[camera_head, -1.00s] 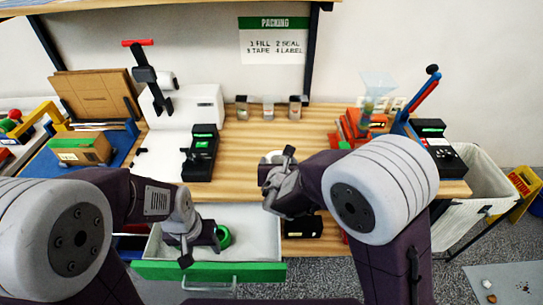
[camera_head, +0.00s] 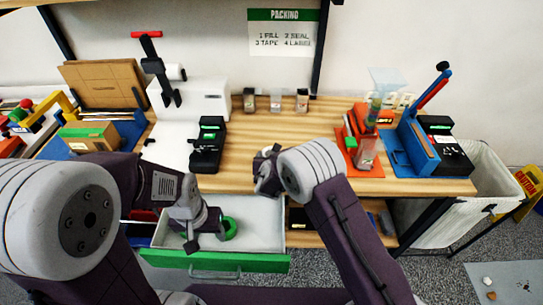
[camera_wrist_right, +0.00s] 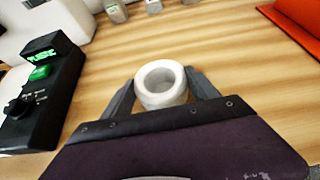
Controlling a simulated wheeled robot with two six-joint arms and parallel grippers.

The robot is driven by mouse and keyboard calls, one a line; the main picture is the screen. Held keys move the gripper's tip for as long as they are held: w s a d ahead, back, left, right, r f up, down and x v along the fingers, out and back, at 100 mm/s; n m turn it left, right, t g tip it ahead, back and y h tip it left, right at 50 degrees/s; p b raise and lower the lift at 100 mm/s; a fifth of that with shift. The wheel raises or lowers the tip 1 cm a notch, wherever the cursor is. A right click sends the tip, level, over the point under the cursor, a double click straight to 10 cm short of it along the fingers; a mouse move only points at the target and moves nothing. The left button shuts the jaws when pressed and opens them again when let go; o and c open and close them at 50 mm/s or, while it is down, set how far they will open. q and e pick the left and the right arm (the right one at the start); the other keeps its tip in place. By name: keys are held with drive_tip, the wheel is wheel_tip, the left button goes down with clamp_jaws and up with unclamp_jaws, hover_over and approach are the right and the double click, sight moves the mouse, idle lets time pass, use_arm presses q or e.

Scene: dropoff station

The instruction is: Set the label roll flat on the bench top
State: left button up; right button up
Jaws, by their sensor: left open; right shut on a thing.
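The label roll (camera_wrist_right: 160,84) is a white ring. In the right wrist view it sits between the two fingers of my right gripper (camera_wrist_right: 161,92), which is shut on it. Its open hole faces up toward the camera, with the bench top (camera_wrist_right: 235,72) behind it. I cannot tell whether it touches the wood. In the head view my right gripper (camera_head: 267,172) is over the front part of the bench and hides the roll. My left gripper (camera_head: 203,240) is open in the drawer (camera_head: 262,222), beside a green tape roll (camera_head: 230,228).
A black device with a green display (camera_head: 208,146) stands left of my right gripper. Several small containers (camera_head: 276,101) line the back. An orange bin (camera_head: 352,142) and a blue stand (camera_head: 412,150) are at the right. The middle of the bench is clear.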

drive_tip(key=shift+s, duration=0.1)
drive_tip(key=shift+f+b, duration=0.1)
drive_tip(key=shift+b, duration=0.2)
drive_tip(key=o, duration=1.4)
drive_tip(key=shift+o, duration=0.2)
drive_tip(key=shift+s+r+p, duration=0.15)
drive_tip(key=shift+r+p, duration=0.2)
drive_tip(key=v, duration=1.1)
drive_tip(key=shift+s+b, duration=0.3)
drive_tip(key=shift+b, duration=0.15)
